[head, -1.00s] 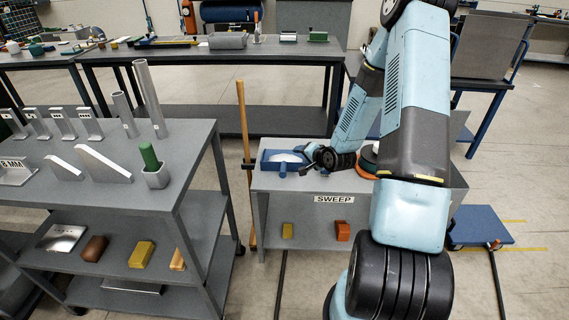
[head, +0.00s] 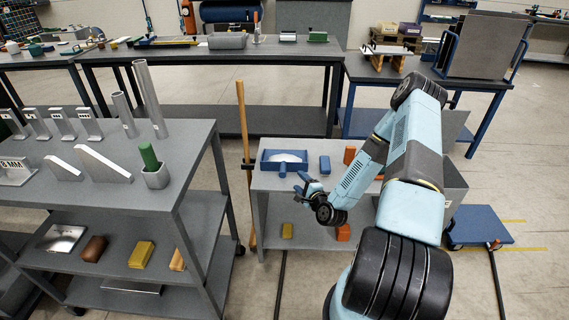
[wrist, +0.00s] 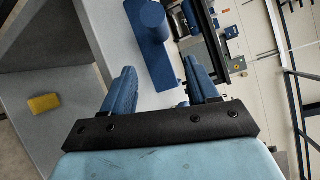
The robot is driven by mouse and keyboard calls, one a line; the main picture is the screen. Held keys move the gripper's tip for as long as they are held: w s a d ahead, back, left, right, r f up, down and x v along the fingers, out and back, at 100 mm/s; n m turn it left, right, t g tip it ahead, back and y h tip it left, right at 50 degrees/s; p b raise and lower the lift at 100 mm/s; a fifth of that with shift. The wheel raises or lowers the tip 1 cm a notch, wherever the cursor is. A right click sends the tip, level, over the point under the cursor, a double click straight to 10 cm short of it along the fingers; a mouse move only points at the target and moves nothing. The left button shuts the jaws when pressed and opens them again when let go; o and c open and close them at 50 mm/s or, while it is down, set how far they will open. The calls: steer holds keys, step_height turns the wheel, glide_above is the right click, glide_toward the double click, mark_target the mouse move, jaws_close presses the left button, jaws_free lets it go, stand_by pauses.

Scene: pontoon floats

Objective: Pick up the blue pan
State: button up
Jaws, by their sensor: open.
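The blue pan (head: 270,165) is a shallow tray holding something pale. It sits at the left of the grey SWEEP bench top, its short handle towards me. My gripper (head: 301,187) is open and empty, in front of the bench's front edge, just right of and nearer than the handle, apart from it. In the wrist view my gripper (wrist: 163,85) has its two blue fingers spread. Beyond them shows a blue shape with a rounded end, which looks like the pan (wrist: 156,57); only part of it is in view.
A blue block (head: 326,166) and an orange block (head: 350,155) stand right of the pan. A wooden pole (head: 246,165) stands upright at the bench's left. A grey shelf cart (head: 185,195) is at left. My arm covers the bench's right part.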

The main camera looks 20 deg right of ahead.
steer(key=x, duration=1.2)
steer(key=shift+w, duration=0.2)
steer(key=shift+c, duration=0.2)
steer(key=shift+a, duration=0.1)
jaws_close()
